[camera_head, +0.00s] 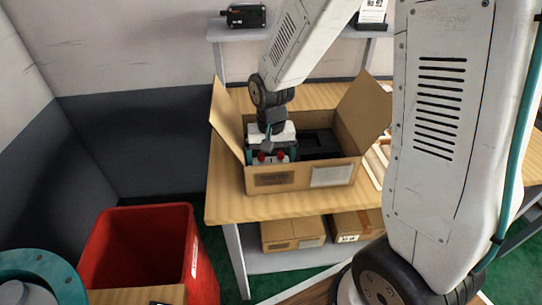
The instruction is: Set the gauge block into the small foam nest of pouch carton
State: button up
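The open pouch carton (300,182) stands on the wooden workbench with its side flaps spread. Black foam (322,143) with recesses shows in its right part. My gripper (270,155) reaches down into the left part of the carton. White and teal parts and two small red spots show around it there, too small to sort out clearly. I cannot make out the gauge block; it may be hidden by my gripper or the carton's front wall. The small foam nest is not clearly seen. Whether the fingers are open or shut cannot be told.
The wooden bench (228,196) has bare top left of the carton. A shelf behind holds a black device (246,16). Closed cardboard boxes (292,233) sit on the lower shelf. A red bin (140,240) stands at lower left. My arm covers much of the right side.

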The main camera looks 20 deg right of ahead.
jog(key=shift+f, duration=0.35)
jog(key=o, duration=0.9)
notch_tip(320, 180, up, 8)
jog(key=shift+f, duration=0.15)
jog(key=s+d+r+n, duration=0.1)
jog(key=s+r, duration=0.3)
jog(key=s, duration=0.3)
jog(key=s+d+r+n+t, duration=0.1)
jog(key=s+r, duration=0.3)
jog(key=s, duration=0.3)
jog(key=s+d+r+n, duration=0.1)
jog(key=s+r, duration=0.4)
jog(key=s, duration=0.3)
jog(key=shift+n, duration=0.3)
